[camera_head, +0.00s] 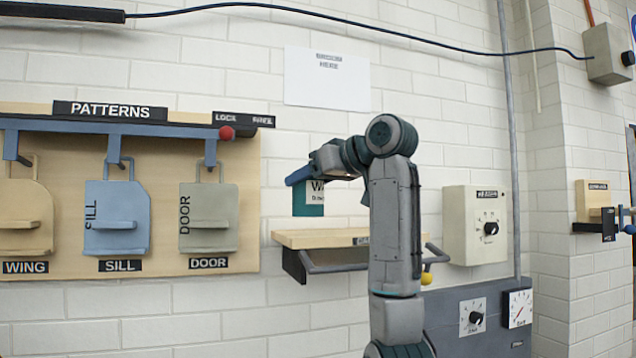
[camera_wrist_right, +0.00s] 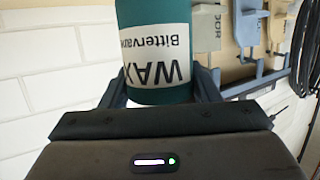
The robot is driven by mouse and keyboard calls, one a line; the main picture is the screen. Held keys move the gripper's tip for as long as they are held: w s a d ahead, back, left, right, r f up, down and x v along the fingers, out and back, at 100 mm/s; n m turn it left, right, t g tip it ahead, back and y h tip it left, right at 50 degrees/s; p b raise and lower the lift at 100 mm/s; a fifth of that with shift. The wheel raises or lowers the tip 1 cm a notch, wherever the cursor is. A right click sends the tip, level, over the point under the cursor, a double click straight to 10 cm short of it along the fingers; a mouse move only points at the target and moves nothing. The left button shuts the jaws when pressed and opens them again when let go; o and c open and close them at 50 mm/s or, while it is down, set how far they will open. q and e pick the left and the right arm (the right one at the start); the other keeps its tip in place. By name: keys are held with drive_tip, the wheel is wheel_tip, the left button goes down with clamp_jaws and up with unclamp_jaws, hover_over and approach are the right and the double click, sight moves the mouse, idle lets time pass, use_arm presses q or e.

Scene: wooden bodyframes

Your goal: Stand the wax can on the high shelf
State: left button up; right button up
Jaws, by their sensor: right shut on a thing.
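The wax can (camera_head: 308,208) is teal with a white label and hangs upright in my right gripper (camera_head: 304,176). In the right wrist view the can (camera_wrist_right: 156,45) sits between the two blue-grey fingers of the gripper (camera_wrist_right: 160,88), its label reading upside down. In the head view the can is above the left part of a wooden wall shelf (camera_head: 310,239), with wall showing between its bottom and the board. I cannot tell its exact depth over the board. My forearm hides the shelf's right part. My left gripper is not in view.
A patterns board (camera_head: 246,150) with hanging wing, sill and door patterns is on the left wall. A grey rail (camera_head: 340,267) runs along the shelf front. A dial box (camera_head: 475,225) and a pipe (camera_head: 509,130) are to the right. The shelf's visible top is bare.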

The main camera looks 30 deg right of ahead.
drive_tip(key=w+d+f+p, duration=0.1)
drive_tip(key=d+p, duration=0.1)
drive_tip(key=w+d+f+p, duration=0.1)
drive_tip(key=w+d+f, duration=0.1)
drive_tip(key=shift+w+f+p, duration=0.1)
drive_tip(key=shift+f+p, duration=0.05)
drive_tip(key=shift+p, duration=0.25)
drive_tip(key=shift+d+f, duration=0.15)
drive_tip(key=shift+f, duration=0.2)
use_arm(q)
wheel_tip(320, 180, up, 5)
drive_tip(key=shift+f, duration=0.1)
use_arm(e)
drive_tip(key=shift+a, duration=0.25)
drive_tip(key=shift+f, duration=0.15)
drive_tip(key=o, duration=1.1)
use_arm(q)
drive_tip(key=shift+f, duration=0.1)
use_arm(e)
drive_tip(key=shift+o, duration=0.5)
drive_tip(key=shift+d, duration=0.1)
